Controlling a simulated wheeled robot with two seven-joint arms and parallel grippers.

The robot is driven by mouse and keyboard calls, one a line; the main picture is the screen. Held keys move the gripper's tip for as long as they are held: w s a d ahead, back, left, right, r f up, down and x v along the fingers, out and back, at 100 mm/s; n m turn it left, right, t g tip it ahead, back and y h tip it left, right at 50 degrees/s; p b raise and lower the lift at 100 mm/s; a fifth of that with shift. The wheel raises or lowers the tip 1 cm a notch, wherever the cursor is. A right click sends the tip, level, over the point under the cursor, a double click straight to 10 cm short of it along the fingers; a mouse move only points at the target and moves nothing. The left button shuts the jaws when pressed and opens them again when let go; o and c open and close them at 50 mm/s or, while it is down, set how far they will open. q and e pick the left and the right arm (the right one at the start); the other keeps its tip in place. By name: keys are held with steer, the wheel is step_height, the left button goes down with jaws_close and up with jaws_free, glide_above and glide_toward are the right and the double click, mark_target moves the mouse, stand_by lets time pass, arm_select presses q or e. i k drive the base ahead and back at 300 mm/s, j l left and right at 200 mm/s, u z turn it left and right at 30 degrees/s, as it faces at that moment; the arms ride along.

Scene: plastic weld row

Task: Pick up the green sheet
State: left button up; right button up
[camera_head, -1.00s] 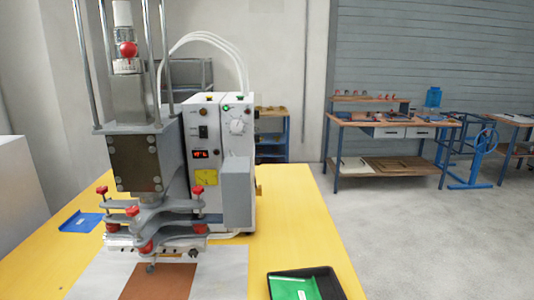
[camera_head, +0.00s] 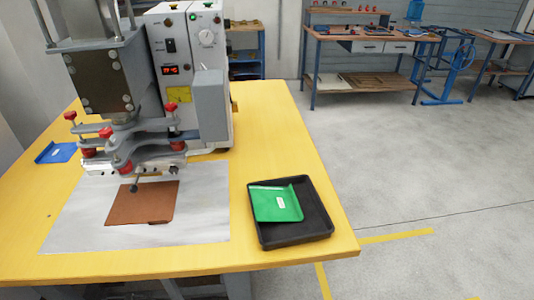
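The green sheet (camera_head: 275,203) lies in a black tray (camera_head: 290,238) near the front right corner of the yellow table. It has a small white label, and one edge looks bent up. Neither of my grippers shows in the head view.
A welding machine (camera_head: 115,85) stands on the yellow table (camera_head: 110,262) at the left. A brown sheet (camera_head: 140,204) lies on a grey plate (camera_head: 200,225) under it. A blue sheet (camera_head: 57,152) lies at the left. A wooden workbench (camera_head: 370,40) stands behind; the floor at right is clear.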

mark_target(270, 204)
steer(key=j+z, duration=0.35)
steer(key=k+j+z, duration=0.15)
steer(key=z, duration=0.2)
steer(key=k+j+z, duration=0.15)
steer(key=j+z, duration=0.2)
